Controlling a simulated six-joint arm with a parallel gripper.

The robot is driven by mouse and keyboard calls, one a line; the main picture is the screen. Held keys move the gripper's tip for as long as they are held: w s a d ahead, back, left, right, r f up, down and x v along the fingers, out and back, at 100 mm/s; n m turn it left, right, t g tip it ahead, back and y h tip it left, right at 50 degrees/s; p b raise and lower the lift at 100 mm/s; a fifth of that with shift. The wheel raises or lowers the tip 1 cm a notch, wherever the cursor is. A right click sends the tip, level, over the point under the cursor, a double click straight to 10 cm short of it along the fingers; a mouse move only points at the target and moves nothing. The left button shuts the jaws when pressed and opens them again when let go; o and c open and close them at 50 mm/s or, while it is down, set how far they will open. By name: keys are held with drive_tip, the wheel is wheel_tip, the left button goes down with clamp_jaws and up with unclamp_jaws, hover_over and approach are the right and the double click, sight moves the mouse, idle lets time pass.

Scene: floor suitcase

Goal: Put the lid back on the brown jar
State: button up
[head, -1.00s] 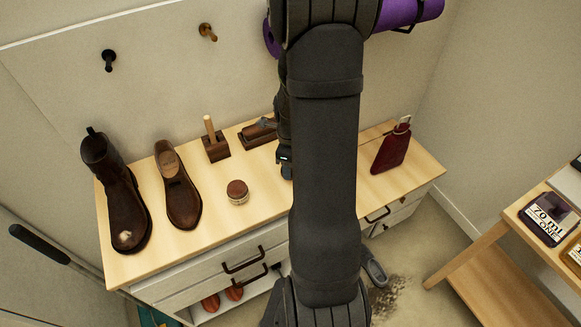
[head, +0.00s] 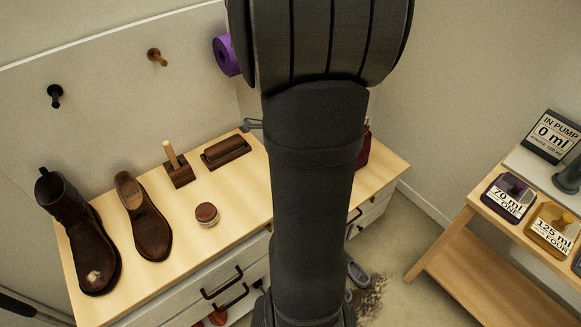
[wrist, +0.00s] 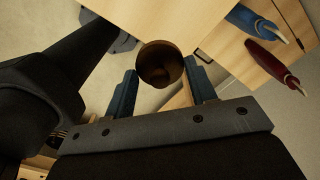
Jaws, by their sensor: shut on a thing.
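The small round jar (head: 207,216) stands upright on the wooden cabinet top, with a brown upper face and a pale side. In the wrist view, my gripper (wrist: 163,88) is shut on a round brown piece, which looks like the lid (wrist: 160,62). Its dark rim and brown inner face show between the two blue-grey fingers. In the head view, my arm hides most of the gripper and the held piece. The held piece is apart from the jar.
A boot (head: 82,235), a shoe (head: 145,218), a block with a peg (head: 178,167) and a dark wooden tray (head: 226,151) stand around the jar. A side shelf (head: 470,207) stands right.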

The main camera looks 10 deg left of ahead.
drive_tip(key=s+a+n, duration=0.3)
drive_tip(key=a, duration=0.7)
drive_tip(key=n, duration=0.2)
approach(205, 210)
drive_tip(key=shift+f, duration=3.1)
drive_tip(key=shift+f, duration=0.15)
drive_tip(key=o, duration=1.5)
wheel_tip(205, 210, up, 7)
